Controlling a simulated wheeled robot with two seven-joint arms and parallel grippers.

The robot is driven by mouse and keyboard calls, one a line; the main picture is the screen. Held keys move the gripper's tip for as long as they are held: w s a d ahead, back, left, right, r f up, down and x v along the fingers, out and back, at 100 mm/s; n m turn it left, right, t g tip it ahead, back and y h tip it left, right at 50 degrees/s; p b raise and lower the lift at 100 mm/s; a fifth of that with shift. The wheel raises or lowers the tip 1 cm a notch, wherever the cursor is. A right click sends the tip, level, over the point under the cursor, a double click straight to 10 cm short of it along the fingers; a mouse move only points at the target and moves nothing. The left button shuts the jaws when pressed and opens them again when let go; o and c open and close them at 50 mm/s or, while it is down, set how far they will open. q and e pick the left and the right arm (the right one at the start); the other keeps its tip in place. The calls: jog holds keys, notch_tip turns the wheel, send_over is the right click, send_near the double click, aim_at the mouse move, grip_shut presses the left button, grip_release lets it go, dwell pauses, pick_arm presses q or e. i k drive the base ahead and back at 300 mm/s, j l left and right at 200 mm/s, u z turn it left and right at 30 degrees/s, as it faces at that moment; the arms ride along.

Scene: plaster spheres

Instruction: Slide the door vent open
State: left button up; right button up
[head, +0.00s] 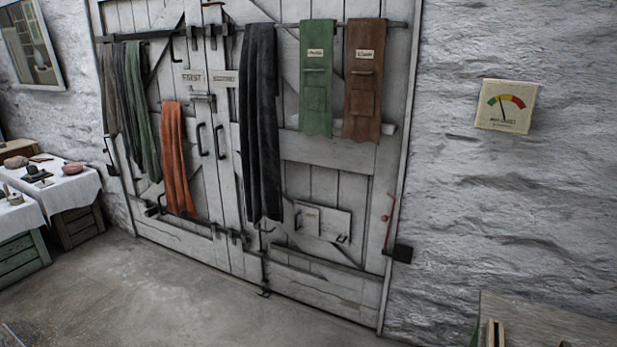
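A large pale plank double door (330,182) stands in the stone wall. Low on its right leaf is a small whitish panel (331,223), which looks like the door vent. A lighter plate (308,216) sits at its left part, with small dark handles or hooks at the left edge and lower right. I cannot tell whether the vent is open or shut; no gap shows clearly at this size. Neither of my grippers is in view.
A black scarf (261,120) hangs left of the panel; green (316,80) and brown (362,85) pieces hang above. An orange cloth (177,160) hangs farther left. Cloth-covered tables (60,190) stand left, a tabletop (550,325) lower right. The floor (170,290) before the door is clear.

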aim_at(307, 219)
jog(key=i+l, duration=0.15)
jog(key=i, duration=0.35)
jog(key=i+l+u, duration=0.1)
jog(key=i, duration=0.35)
jog(key=i+l, duration=0.2)
jog(key=i, duration=0.3)
jog(key=i+j, duration=0.35)
jog(key=i, duration=0.15)
jog(key=i+j+u, duration=0.1)
jog(key=i+j, duration=0.3)
jog(key=i, duration=0.15)
jog(key=i+j, duration=0.3)
jog(key=i, duration=0.25)
jog(key=k+j+u, duration=0.05)
